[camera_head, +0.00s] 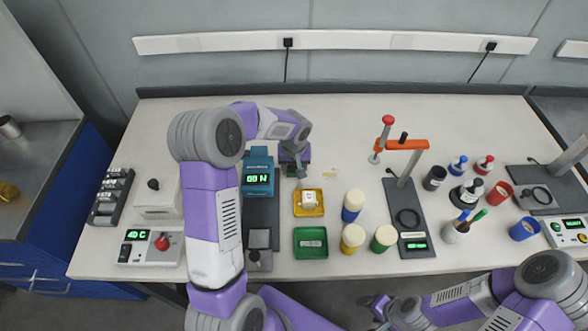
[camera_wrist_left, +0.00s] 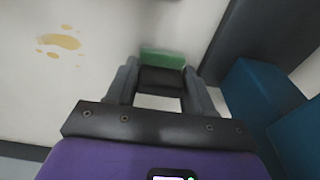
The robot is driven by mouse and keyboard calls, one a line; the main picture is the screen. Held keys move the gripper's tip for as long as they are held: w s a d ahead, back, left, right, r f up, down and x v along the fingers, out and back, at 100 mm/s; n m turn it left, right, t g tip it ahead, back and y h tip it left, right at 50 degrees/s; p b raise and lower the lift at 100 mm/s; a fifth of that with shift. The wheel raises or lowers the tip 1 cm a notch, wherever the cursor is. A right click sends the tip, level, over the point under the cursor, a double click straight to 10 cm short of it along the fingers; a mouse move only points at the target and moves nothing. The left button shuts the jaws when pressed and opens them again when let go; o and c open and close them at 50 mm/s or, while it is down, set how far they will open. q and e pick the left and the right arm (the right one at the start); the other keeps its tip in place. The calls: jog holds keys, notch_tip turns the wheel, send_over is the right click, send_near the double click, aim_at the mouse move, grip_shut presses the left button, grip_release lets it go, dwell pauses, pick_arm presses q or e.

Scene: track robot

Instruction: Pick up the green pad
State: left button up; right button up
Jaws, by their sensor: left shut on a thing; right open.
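The green pad (camera_wrist_left: 162,58) shows in the left wrist view as a green strip with a dark block behind it. It sits between the fingers of my left gripper (camera_wrist_left: 158,82), which is shut on it. White table surface shows around it. In the head view my left gripper (camera_head: 296,168) points down at the back middle of the table, right of the teal device; the pad is hard to make out there. My right gripper (camera_head: 374,303) is open and empty, low in front of the table's front edge.
A tan stain (camera_head: 330,172) lies right of my left gripper. The teal device (camera_head: 258,176) stands close on its left. A yellow tray (camera_head: 322,203), a green tray (camera_head: 326,242) and several capped bottles stand in front.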

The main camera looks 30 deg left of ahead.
pick_arm(q)
notch_tip(320, 180, up, 10)
jog(key=shift+p, duration=1.2)
